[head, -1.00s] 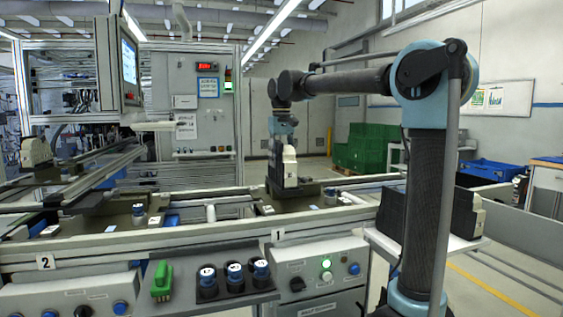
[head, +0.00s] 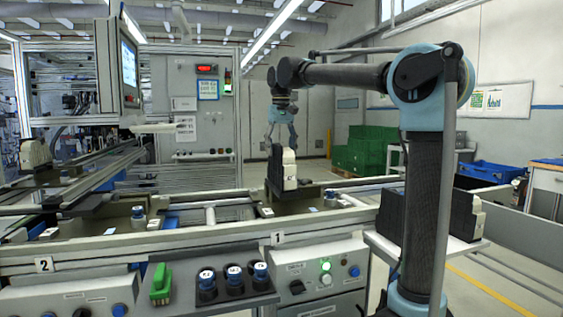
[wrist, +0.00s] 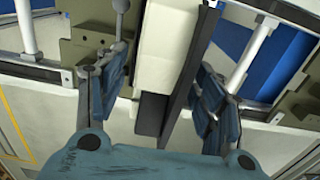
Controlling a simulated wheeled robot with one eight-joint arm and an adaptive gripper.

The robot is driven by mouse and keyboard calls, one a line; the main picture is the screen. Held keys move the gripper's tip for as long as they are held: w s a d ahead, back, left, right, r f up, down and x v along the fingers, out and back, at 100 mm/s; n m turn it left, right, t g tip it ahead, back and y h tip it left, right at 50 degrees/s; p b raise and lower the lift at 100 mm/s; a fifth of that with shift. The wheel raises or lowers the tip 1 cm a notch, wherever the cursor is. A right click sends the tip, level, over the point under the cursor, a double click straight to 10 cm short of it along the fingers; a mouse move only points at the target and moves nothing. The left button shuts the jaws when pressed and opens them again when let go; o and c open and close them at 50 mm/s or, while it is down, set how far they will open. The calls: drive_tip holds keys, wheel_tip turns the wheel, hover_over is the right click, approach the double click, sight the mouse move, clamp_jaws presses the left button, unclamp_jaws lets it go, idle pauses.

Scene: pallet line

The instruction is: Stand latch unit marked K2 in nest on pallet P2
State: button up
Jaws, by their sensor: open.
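A latch unit (head: 290,171) with a cream-white body and a black side plate stands upright on the pallet (head: 317,205) behind the sign 1. Its small label is too small to read, and its foot and the nest under it are hard to make out. My gripper (head: 281,142) is open just above the unit, with its fingers spread. In the wrist view, the white body (wrist: 167,45) and black plate (wrist: 191,70) show between the two spread fingers of my gripper (wrist: 163,90), with gaps on both sides.
Other latch units stand on the side table (head: 384,243) at right and at far left (head: 35,155). A second pallet (head: 110,222) lies behind the sign 2. Several dark round pieces and a green item (head: 160,285) sit on the front shelf. Green crates (head: 370,150) stand behind.

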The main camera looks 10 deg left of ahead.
wheel_tip(320, 180, up, 7)
drive_tip(key=shift+r, duration=0.2)
idle(0.4)
